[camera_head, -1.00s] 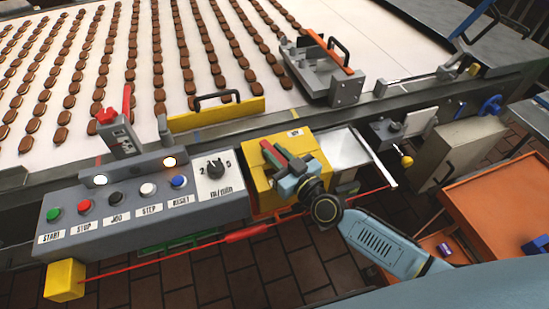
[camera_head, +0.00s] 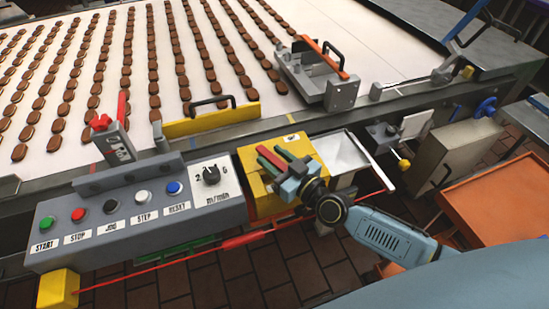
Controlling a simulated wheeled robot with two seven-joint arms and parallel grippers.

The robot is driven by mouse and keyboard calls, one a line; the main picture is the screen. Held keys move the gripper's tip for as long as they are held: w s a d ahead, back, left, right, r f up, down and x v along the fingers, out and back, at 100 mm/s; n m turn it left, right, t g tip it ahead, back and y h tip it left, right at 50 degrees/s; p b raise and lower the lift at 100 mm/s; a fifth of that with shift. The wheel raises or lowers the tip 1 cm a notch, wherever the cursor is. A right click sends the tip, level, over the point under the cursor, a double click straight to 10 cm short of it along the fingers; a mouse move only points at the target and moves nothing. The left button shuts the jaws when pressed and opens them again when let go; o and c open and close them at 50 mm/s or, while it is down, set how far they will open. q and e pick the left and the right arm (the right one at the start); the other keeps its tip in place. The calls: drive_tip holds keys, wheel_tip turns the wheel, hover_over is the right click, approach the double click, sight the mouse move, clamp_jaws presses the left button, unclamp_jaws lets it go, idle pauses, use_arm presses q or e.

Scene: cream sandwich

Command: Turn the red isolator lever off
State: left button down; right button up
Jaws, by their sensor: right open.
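A yellow box (camera_head: 253,178) sits at the right end of the grey control panel. My right gripper (camera_head: 283,158) is over its top, open, its arm coming in from the lower right. A red bar (camera_head: 268,156) and a green bar (camera_head: 291,157) lie side by side at the jaws. I cannot tell whether the red bar is the isolator lever or part of my gripper. The gripper hides much of the box top. My left gripper is not in view.
The control panel (camera_head: 190,217) has several coloured buttons and a black dial (camera_head: 211,174). A red pull cord runs below it. Behind is a white conveyor (camera_head: 220,85) with rows of brown sandwich biscuits. A metal chute (camera_head: 345,155) and orange cart (camera_head: 490,205) are to the right.

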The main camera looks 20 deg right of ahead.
drive_tip(key=v, duration=1.3)
drive_tip(key=shift+s, duration=0.2)
